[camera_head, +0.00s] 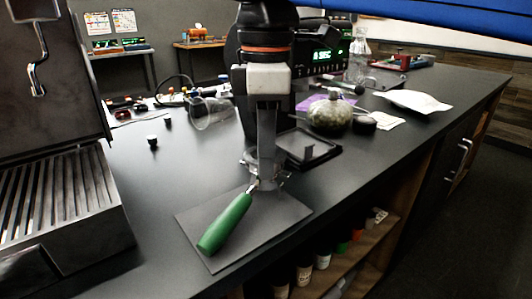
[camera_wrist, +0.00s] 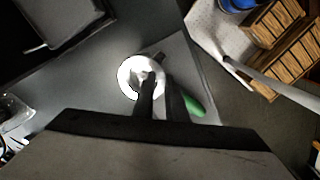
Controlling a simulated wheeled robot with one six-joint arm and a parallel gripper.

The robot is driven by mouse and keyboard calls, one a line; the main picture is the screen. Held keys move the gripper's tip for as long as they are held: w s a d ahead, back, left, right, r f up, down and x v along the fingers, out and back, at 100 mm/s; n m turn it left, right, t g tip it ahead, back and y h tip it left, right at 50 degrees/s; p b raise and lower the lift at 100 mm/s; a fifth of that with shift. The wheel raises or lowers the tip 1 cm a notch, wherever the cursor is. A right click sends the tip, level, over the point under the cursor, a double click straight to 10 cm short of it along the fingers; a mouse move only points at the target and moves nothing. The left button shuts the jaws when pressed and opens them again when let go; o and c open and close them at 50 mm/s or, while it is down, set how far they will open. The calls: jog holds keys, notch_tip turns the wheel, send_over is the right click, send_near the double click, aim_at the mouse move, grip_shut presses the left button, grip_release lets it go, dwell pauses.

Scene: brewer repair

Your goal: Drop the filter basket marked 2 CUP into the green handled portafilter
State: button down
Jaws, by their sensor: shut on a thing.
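The portafilter's green handle (camera_head: 225,222) lies on a dark square mat and points toward the front left in the head view. It also shows in the wrist view (camera_wrist: 194,106). My gripper (camera_head: 266,178) points down over the portafilter's head, hiding most of it. In the wrist view my gripper's fingers (camera_wrist: 160,84) reach to a bright round metal cup, the filter basket (camera_wrist: 130,70), and are shut on it. The basket is over or in the portafilter head; I cannot tell whether it is seated. Its 2 CUP mark is not readable.
The dark mat (camera_head: 197,238) lies near the counter's front edge. An espresso machine (camera_head: 60,200) stands at left. A black stand (camera_head: 310,150), a round jar (camera_head: 331,117) and a white cloth (camera_head: 412,101) are behind to the right. A clear glass (camera_head: 212,113) lies behind left.

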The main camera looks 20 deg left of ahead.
jog(key=shift+f, duration=0.45)
dwell(0.7)
jog(key=c, duration=1.3)
grip_release()
jog(key=shift+r, duration=3.5)
